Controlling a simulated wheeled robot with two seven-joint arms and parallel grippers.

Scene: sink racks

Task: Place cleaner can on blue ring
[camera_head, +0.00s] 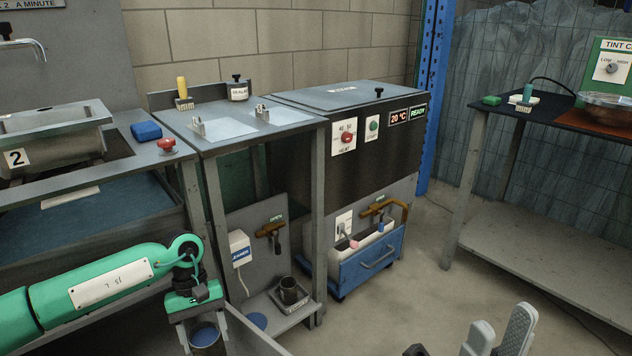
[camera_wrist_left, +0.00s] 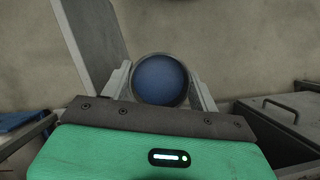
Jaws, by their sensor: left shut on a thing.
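My left gripper (camera_head: 205,328) is shut on a dark can with a round blue top, likely the cleaner can (camera_head: 204,337). In the left wrist view the blue top of the can (camera_wrist_left: 160,80) sits between the two fingers; its lower part is hidden. A flat blue round patch, likely the blue ring (camera_head: 257,320), lies low under the bench, to the right of the held can. My right gripper (camera_head: 499,335) shows at the bottom edge, its two grey fingers apart with nothing between them.
A dark pot (camera_head: 289,291) stands on a small metal tray (camera_head: 302,312) right of the blue patch. A grey panel edge (camera_head: 250,335) rises beside the left gripper. A white cleaner box (camera_head: 239,248) hangs behind. A blue cart (camera_head: 365,264) stands further right.

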